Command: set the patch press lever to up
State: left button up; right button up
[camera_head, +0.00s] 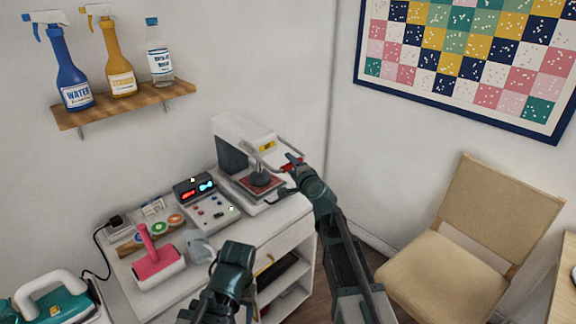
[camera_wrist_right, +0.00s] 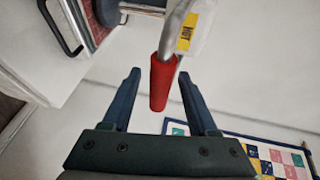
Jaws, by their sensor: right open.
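The patch press (camera_head: 232,134) is a white machine on the cabinet top, with a dark round pad above a red plate. Its grey lever ends in a red grip (camera_head: 291,160) at the press's right side, partly hidden by my gripper. My right gripper (camera_head: 287,176) is at the grip. In the right wrist view the red grip (camera_wrist_right: 160,84) lies between the two open fingers (camera_wrist_right: 159,98), with gaps on both sides. My left gripper (camera_head: 234,262) is low in front of the cabinet; its fingers are not clear.
A control box (camera_head: 207,203) with lit displays stands left of the press. A pink-handled block (camera_head: 158,265), thread spools and a teal iron (camera_head: 58,304) are farther left. A shelf (camera_head: 130,104) holds several bottles. A chair (camera_head: 450,255) stands right of my right arm.

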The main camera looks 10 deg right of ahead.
jog(key=shift+x, duration=1.4)
grip_shut()
dwell(0.5)
